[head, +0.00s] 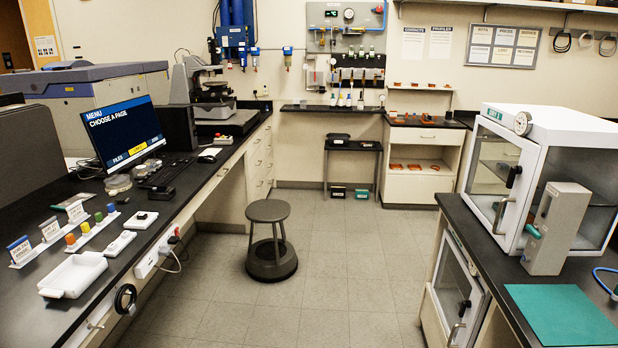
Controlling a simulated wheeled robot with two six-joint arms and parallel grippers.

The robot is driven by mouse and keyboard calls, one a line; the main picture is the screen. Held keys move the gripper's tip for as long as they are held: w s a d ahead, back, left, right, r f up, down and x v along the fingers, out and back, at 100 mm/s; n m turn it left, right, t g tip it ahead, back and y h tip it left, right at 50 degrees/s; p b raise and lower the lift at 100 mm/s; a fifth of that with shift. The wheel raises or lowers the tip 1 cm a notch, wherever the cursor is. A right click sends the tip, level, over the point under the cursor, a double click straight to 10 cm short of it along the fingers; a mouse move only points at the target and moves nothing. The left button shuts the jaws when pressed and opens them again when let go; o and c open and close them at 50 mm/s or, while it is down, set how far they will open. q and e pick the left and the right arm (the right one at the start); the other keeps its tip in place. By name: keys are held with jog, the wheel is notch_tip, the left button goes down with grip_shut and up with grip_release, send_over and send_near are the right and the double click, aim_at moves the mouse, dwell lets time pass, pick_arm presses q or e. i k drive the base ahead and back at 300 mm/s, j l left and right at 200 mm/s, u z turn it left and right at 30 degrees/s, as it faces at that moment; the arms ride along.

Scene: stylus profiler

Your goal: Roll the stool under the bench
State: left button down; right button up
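A grey stool (268,211) with a round seat and a wide round base stands upright on the tiled floor, near the middle of the head view. It is in the aisle, just right of the left bench (217,165). The bench has a black top, with an open knee space (222,205) under it to the left of the stool and white drawers (260,163) beyond. The stool is apart from the bench front. Neither of my grippers is in the head view.
The floor (345,260) right of and in front of the stool is clear. A right bench (455,215) carries a glass-fronted cabinet (545,170) and a green mat (562,314). A cable (172,262) hangs at the left bench's front edge. A small black table (352,146) stands at the back.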

aim_at(273, 260)
jog(key=i, duration=2)
